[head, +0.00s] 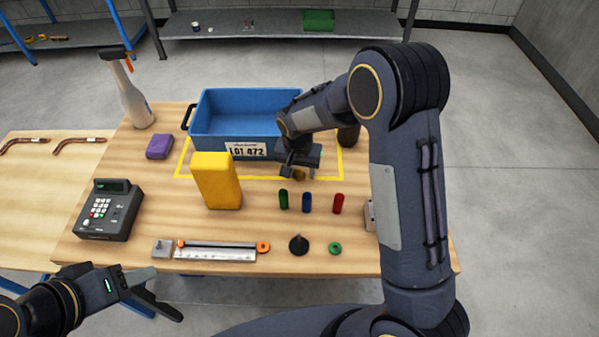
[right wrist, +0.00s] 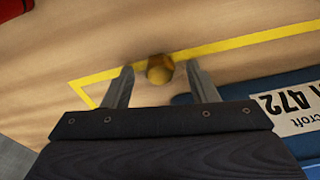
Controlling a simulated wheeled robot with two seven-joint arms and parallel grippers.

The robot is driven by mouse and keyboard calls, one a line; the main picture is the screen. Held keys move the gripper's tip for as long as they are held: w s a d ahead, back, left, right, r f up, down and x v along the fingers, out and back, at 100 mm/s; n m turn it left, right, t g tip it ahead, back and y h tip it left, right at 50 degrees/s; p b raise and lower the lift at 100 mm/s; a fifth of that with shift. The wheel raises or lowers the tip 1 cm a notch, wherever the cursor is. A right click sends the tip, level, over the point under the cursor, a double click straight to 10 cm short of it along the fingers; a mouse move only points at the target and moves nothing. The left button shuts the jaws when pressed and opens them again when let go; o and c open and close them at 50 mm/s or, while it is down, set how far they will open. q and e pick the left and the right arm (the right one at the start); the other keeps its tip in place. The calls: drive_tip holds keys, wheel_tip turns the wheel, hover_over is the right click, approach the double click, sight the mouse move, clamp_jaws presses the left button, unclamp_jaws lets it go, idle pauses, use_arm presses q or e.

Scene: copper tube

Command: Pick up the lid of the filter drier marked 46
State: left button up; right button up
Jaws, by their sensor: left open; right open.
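A small round brass-coloured piece (head: 299,175) stands on the table in front of the blue crate; it may be the lid, but I cannot tell. In the right wrist view the brass-coloured piece (right wrist: 160,75) shows between the fingertips of my right gripper (right wrist: 161,70), with gaps at both sides. In the head view my right gripper (head: 300,170) is open over it and partly hides it. No mark 46 is readable. My left gripper (head: 165,294) is open and empty off the table's front left edge.
A blue crate (head: 208,130) labelled LOT 472 stands behind, within a yellow taped outline. A yellow block (head: 217,181), green (head: 283,199), blue (head: 307,202) and red (head: 338,203) cylinders, and a black funnel-like piece (head: 299,244) stand nearer.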

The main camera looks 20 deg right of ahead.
drive_tip(key=shift+c, duration=0.4)
drive_tip(key=c, duration=0.9)
drive_tip(key=shift+r, duration=0.1)
drive_tip(key=shift+c, duration=0.2)
